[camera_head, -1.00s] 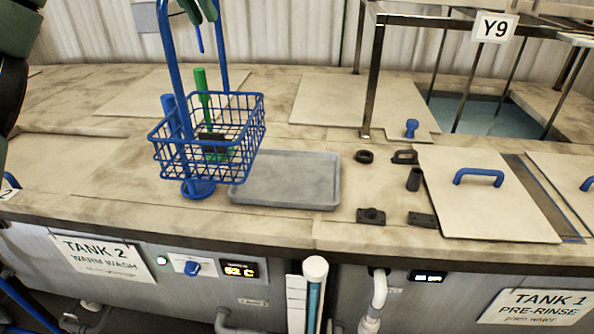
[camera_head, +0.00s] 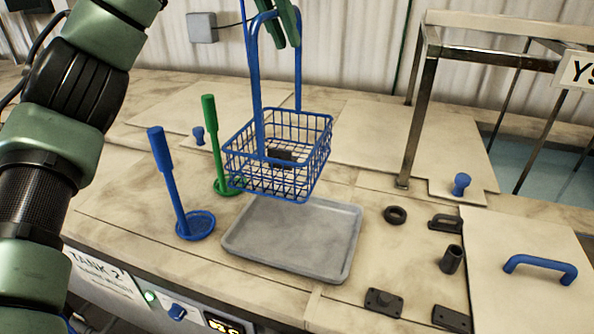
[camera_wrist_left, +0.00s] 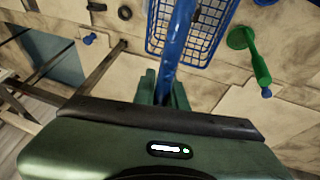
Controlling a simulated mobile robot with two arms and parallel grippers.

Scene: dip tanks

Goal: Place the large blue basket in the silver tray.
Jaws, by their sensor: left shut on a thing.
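The large blue basket (camera_head: 310,165) is a wire basket with a tall hoop handle, and a dark block (camera_head: 281,156) lies inside it. My left gripper (camera_head: 284,20) is shut on the top of the handle, and the basket hangs upright. The basket also shows in the left wrist view (camera_wrist_left: 200,45), below the gripper (camera_wrist_left: 163,88). The silver tray (camera_head: 285,245) is a shallow grey tray lying empty on the counter. In the head view the basket appears above the tray's back part, with a gap beneath it. My right gripper is not in view.
A blue dipper (camera_head: 172,185) and a green dipper (camera_head: 215,145) stand left of the tray. Several dark parts, including a ring (camera_head: 395,215) and a cylinder (camera_head: 451,259), lie to its right. A metal frame (camera_head: 425,100) stands at the back right. A blue-handled lid (camera_head: 520,300) lies at the right.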

